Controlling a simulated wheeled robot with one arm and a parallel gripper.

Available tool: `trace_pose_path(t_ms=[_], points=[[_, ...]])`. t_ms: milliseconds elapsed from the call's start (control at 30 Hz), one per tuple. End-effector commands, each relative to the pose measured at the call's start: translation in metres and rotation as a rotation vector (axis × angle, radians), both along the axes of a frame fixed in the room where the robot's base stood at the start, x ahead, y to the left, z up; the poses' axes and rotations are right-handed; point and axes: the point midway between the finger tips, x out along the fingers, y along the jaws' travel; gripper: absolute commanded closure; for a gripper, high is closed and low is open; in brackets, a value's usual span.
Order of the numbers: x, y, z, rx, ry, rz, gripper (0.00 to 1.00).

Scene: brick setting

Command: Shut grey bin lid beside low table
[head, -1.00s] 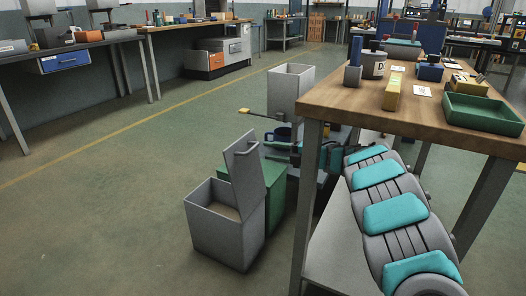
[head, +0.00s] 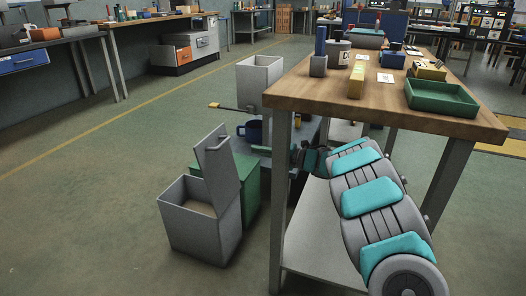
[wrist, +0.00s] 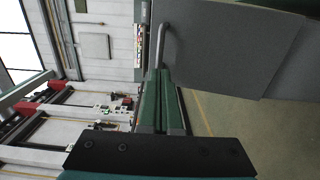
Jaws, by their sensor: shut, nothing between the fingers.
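The grey bin (head: 192,232) stands on the floor left of the workbench, open at the top. Its grey lid (head: 224,180) stands raised, roughly upright, along the bin's right side. In the wrist view a large grey panel (wrist: 225,50), which looks like the lid, fills the upper right, with a bent bar handle (wrist: 168,42) along its left edge. My gripper (wrist: 160,75) is shut and empty, its green fingers close to that handle; contact cannot be told. In the head view my arm passes behind the workbench leg, so the fingers are mostly hidden. The low table shows only partly, behind the bin.
A green box (head: 246,185) stands directly behind the grey bin. A blue mug (head: 252,131) and a pale open box (head: 259,82) are farther back. The wooden workbench (head: 300,96) and its leg (head: 280,200) stand close right. The floor to the left is clear.

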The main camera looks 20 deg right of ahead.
Motion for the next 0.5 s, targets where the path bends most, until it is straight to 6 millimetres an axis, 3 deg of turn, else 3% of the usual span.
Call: trace_pose_path(t_ms=[300, 500], points=[[0.037, 0.051, 0.0, 0.003, 0.0, 0.004, 1.0], [0.052, 0.071, 0.0, 0.002, 0.001, 0.002, 1.0]])
